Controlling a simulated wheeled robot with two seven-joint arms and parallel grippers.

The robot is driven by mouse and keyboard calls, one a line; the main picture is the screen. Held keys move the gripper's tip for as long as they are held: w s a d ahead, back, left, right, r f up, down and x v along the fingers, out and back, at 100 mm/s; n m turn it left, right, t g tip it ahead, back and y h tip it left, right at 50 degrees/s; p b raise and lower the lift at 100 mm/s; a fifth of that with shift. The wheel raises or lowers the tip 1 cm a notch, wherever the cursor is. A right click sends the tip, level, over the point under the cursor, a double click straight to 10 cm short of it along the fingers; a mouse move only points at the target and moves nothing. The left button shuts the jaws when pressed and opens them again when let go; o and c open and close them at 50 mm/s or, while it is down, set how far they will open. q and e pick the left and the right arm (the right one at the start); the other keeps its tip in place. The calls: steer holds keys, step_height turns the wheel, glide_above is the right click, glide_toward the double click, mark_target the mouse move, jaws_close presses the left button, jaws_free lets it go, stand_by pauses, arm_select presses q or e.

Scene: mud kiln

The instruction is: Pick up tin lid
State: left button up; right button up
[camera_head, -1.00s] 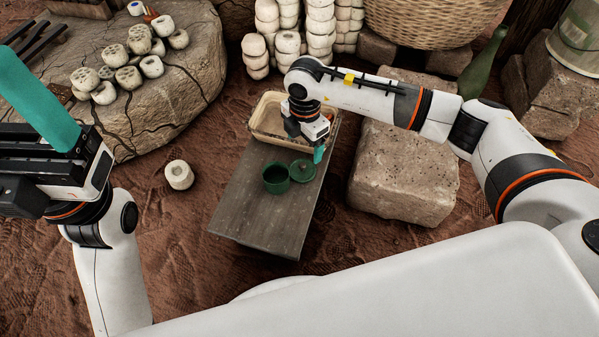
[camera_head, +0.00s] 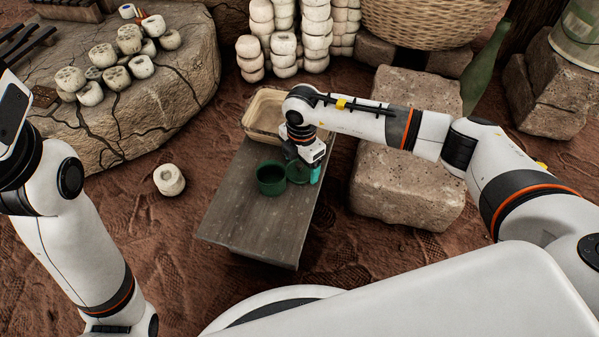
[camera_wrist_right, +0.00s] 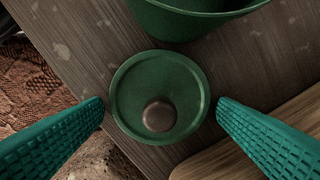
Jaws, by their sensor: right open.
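The tin lid (camera_wrist_right: 160,82) is a round green disc with a brown knob. It lies flat on a wooden bench (camera_head: 240,224), beside an open green tin (camera_head: 270,184). In the head view the lid (camera_head: 297,173) is partly covered by my right gripper (camera_head: 311,172). In the right wrist view my open right gripper (camera_wrist_right: 161,104) has one teal finger on each side of the lid, with a gap at both sides. The tin's edge (camera_wrist_right: 190,22) shows at the top there. My left arm is at the left edge of the head view, its fingers out of sight.
A beige tray (camera_head: 262,112) stands at the bench's far end, behind my right arm. A large stone block (camera_head: 405,180) is right of the bench. A pale clay piece (camera_head: 169,179) lies on the ground to the left. Stacked clay pieces (camera_head: 318,28) stand behind.

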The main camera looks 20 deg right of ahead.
steer(key=c, duration=0.7)
